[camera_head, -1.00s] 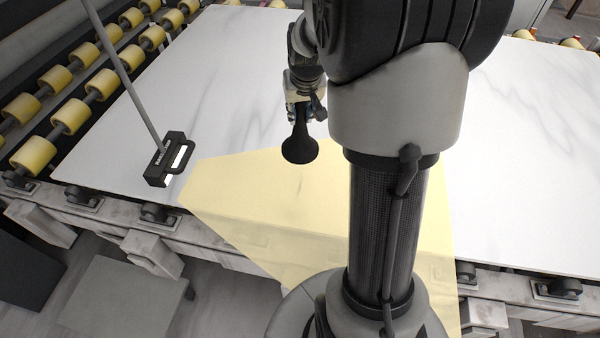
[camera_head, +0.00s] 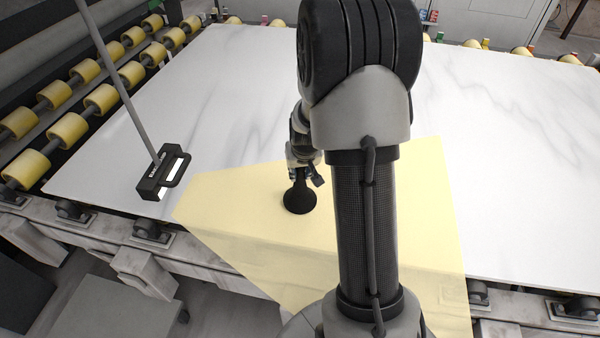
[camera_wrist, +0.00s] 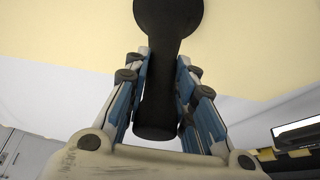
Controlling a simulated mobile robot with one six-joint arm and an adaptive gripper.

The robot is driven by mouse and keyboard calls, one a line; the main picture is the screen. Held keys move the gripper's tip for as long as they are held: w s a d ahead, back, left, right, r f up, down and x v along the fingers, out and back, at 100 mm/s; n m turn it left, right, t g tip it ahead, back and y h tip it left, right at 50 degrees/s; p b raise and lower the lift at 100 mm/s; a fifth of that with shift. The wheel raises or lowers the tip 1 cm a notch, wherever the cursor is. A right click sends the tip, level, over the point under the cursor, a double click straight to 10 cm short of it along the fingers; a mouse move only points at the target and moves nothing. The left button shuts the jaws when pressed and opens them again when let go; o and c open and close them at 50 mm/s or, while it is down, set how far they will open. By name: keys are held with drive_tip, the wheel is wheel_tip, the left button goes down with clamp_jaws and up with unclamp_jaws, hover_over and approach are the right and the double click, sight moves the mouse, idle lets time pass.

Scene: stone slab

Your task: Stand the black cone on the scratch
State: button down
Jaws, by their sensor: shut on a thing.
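The black cone (camera_head: 299,199) is in my gripper (camera_head: 303,168), wide round end down and narrow end up between the fingers. In the wrist view the cone (camera_wrist: 168,18) runs between the blue-padded fingers of my gripper (camera_wrist: 163,62), which are shut around its narrow part. The cone is over the yellow-tinted part of the white slab (camera_head: 235,95). I cannot tell whether its base touches the slab or is just above it. I cannot make out the scratch now; it may be hidden by the cone or arm.
A black handled block (camera_head: 160,174) on a grey pole is at the slab's left front corner. A yellow-tinted zone (camera_head: 240,215) covers the slab's front middle and spills over its edge. Yellow rollers (camera_head: 102,98) line the left side. My arm hides the slab right of the cone.

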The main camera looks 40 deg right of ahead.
drive_tip(key=shift+f, duration=0.1)
drive_tip(key=c, duration=1.8)
unclamp_jaws()
drive_tip(key=shift+f, duration=0.25)
drive_tip(key=o, duration=0.5)
drive_tip(key=shift+c, duration=0.2)
drive_tip(key=shift+r, duration=0.1)
drive_tip(key=s+a+r+n+p, duration=0.1)
drive_tip(key=s+a+r+p, duration=0.2)
drive_tip(key=r, duration=0.6)
drive_tip(key=s+a+r+p, duration=0.1)
drive_tip(key=s+a+r, duration=0.2)
drive_tip(key=a+r, duration=0.35)
drive_tip(key=s+a+r+n, duration=0.1)
drive_tip(key=s+a+r, duration=0.2)
drive_tip(key=s, duration=0.3)
drive_tip(key=s+a+r+n+y, duration=0.1)
drive_tip(key=s+a+r, duration=0.3)
drive_tip(key=s+a, duration=0.2)
drive_tip(key=s+a+r+n+y, duration=0.1)
drive_tip(key=s+a+r+n, duration=0.1)
drive_tip(key=s+a, duration=0.3)
drive_tip(key=shift+s+r+t, duration=0.3)
drive_tip(key=shift+s+r, duration=0.45)
drive_tip(key=shift+s, duration=0.1)
